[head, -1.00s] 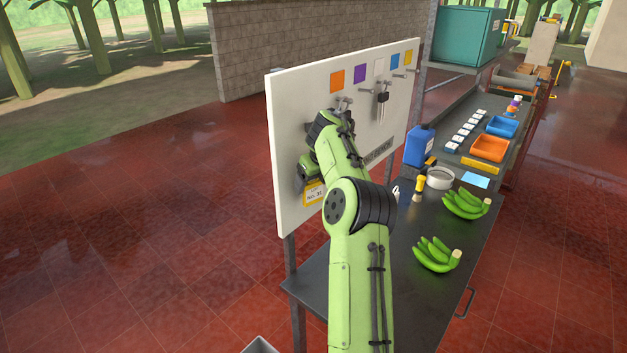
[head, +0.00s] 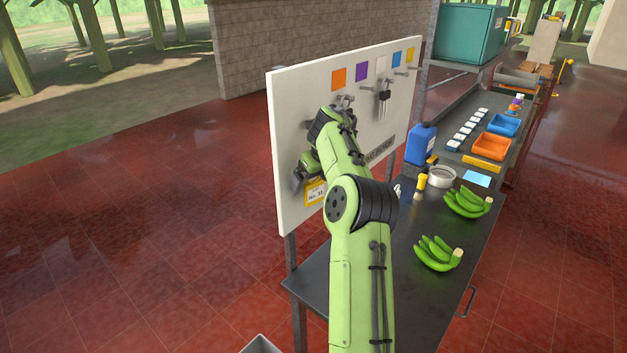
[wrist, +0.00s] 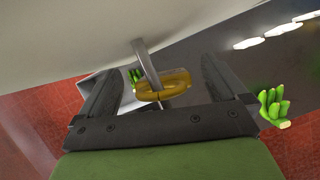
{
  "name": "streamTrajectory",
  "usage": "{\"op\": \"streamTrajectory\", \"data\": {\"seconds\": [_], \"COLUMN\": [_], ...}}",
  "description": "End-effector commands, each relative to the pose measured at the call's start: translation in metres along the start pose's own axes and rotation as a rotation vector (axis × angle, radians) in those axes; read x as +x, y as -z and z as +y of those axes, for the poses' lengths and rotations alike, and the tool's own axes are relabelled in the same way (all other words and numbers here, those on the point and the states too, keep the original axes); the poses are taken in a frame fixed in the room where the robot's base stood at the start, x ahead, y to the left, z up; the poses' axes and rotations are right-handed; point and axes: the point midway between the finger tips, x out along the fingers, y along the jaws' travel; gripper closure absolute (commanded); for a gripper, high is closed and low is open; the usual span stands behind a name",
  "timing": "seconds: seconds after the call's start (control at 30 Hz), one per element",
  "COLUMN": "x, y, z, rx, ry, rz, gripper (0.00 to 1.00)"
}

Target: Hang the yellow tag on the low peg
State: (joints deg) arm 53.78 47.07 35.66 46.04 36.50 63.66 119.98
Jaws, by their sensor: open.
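The yellow tag (head: 315,194) with a white label hangs near the lower left of the white board in the head view. In the wrist view, the yellow loop of the tag (wrist: 163,86) sits around the grey low peg (wrist: 146,62), which sticks out from the board. My gripper (wrist: 160,66) is open, with one dark finger on each side of the tag and peg and a gap to each. In the head view my gripper (head: 303,172) is just above and left of the tag, partly hidden by my arm. The low peg is hidden there.
The white board (head: 290,203) carries coloured squares and upper pegs, one holding a dark hanging item (head: 385,96). The bench below holds green bananas (head: 435,254), a metal ring-shaped dish (head: 441,177), a blue jug (head: 421,145) and an orange tray (head: 491,147).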

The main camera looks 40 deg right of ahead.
Motion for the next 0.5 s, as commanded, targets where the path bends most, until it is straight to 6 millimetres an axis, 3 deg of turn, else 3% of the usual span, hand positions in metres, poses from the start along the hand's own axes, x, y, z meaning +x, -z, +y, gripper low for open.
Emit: {"op": "streamTrajectory", "data": {"seconds": [0.3, 0.5], "x": [-0.093, -0.141], "y": [-0.001, 0.001], "z": [-0.001, -0.001], "rx": [0.003, 0.004], "ry": [0.010, 0.008], "rz": [-0.012, -0.012], "gripper": [0.01, 0.01]}}
